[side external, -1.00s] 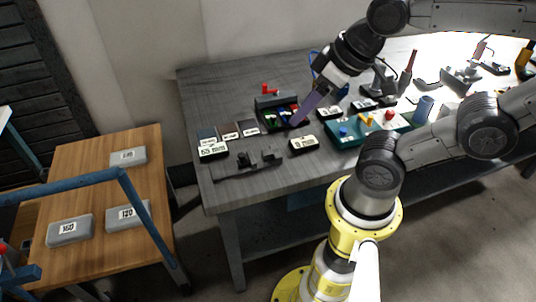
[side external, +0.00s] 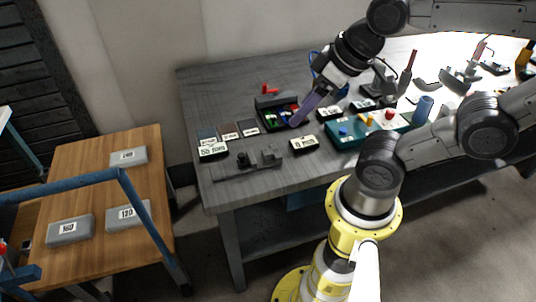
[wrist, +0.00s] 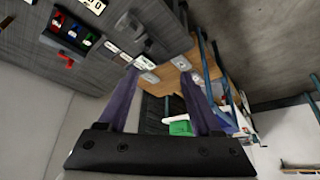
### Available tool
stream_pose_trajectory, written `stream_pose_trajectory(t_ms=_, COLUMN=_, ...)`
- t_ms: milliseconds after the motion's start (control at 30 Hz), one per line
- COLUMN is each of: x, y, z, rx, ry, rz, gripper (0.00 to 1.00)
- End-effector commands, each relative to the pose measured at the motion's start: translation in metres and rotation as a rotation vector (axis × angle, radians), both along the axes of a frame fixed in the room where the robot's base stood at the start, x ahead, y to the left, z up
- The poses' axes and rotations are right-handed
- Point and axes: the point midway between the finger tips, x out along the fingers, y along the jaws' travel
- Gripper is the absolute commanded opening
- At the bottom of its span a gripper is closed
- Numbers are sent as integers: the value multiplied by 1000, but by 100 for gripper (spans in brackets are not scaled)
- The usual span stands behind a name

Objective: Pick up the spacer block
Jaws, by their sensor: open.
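My gripper (side external: 297,120) has long purple fingers, angled down over the workbench by a small dark organiser box. In the wrist view my gripper (wrist: 157,74) has its two fingers apart with nothing between them. Several labelled blocks lie on the bench: a dark one with a white label (side external: 213,151) at the front left and another labelled block (side external: 304,144) near the front edge. Grey labelled blocks lie on the wooden table: one at the back (side external: 128,157), one at the front left (side external: 70,229), one at the front right (side external: 128,215). I cannot tell which is the spacer block.
The organiser box (side external: 268,101) holds coloured pieces, with a red item (side external: 270,88) behind it. A dark fixture (side external: 252,163) stands on the bench's front left. A teal tray (side external: 345,141) lies to the right. A blue rail (side external: 150,222) crosses before the wooden table (side external: 95,187).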

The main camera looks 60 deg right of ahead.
Motion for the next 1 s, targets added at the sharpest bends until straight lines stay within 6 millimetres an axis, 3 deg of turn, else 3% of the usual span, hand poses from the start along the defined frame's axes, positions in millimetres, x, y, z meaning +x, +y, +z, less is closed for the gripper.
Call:
stream_pose_trajectory(t_ms=267, x=0, y=0, z=0, rx=-6, ry=0, rz=11, gripper=68)
stream_pose_trajectory(t_ms=433, x=4, y=0, z=6, rx=-78, ry=-18, rz=144, gripper=68)
stream_pose_trajectory(t_ms=667, x=45, y=-8, z=11, rx=-253, ry=45, rz=461, gripper=68)
stream_pose_trajectory(t_ms=833, x=91, y=-29, z=-14, rx=-324, ry=188, rz=683, gripper=68)
stream_pose_trajectory(t_ms=1000, x=123, y=-56, z=-60, rx=-296, ry=333, rz=806, gripper=68)
